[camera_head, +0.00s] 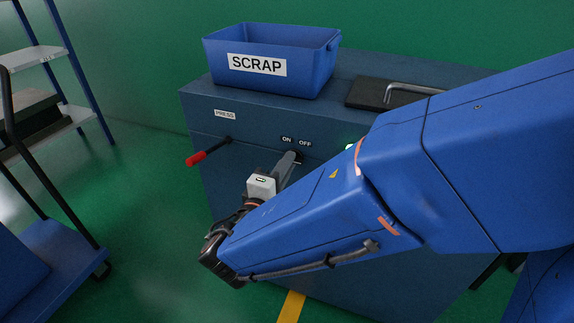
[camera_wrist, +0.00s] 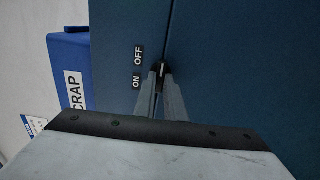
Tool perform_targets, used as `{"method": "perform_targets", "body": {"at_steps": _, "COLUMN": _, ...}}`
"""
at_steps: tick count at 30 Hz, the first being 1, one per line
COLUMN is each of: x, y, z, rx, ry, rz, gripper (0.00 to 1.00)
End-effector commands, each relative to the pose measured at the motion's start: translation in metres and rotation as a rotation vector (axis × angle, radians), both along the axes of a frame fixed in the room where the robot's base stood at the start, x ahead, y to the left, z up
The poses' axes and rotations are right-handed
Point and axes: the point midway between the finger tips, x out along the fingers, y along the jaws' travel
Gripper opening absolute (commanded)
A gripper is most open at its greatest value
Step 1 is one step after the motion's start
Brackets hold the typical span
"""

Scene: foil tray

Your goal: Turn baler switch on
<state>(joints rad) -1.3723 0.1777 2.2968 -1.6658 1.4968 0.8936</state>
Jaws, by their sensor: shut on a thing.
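The baler (camera_head: 370,220) is a dark blue cabinet with ON and OFF labels (camera_head: 297,142) on its front. My gripper (camera_head: 296,156) reaches the front just below these labels, and its jaws are shut on the small black switch knob (camera_wrist: 162,67). In the wrist view, my gripper (camera_wrist: 161,74) has its two grey fingers on either side of the knob, near the OFF label (camera_wrist: 139,55) and the ON label (camera_wrist: 136,82). A pale mark shows on the knob, but which label it points to is unclear. In the head view the knob is mostly hidden by the fingers.
A blue SCRAP bin (camera_head: 310,68) stands on the baler's top, left of a dark lid with a metal handle (camera_head: 415,88). A red-tipped PRESS lever (camera_head: 208,152) sticks out left of my gripper. A shelf rack and a blue cart (camera_head: 60,245) stand at the left.

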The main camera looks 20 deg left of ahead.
Motion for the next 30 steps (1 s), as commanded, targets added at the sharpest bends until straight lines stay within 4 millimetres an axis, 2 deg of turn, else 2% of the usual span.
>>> {"method": "perform_targets", "body": {"at_steps": 17, "x": -0.0004, "y": -0.0007, "z": -0.0013, "rx": 0.028, "ry": 0.0, "rz": -0.001, "gripper": 0.0}}
{"method": "perform_targets", "body": {"at_steps": 18, "x": -0.0004, "y": -0.0008, "z": -0.0013, "rx": 0.028, "ry": 0.0, "rz": -0.001, "gripper": 0.2}}
{"method": "perform_targets", "body": {"at_steps": 19, "x": -0.0004, "y": -0.0007, "z": -0.0012, "rx": 0.028, "ry": 0.0, "rz": -0.001, "gripper": 0.27}}
{"method": "perform_targets", "body": {"at_steps": 30, "x": -0.0022, "y": 0.0001, "z": -0.0004, "rx": 0.029, "ry": -0.001, "rz": 0.0, "gripper": 0.29}}
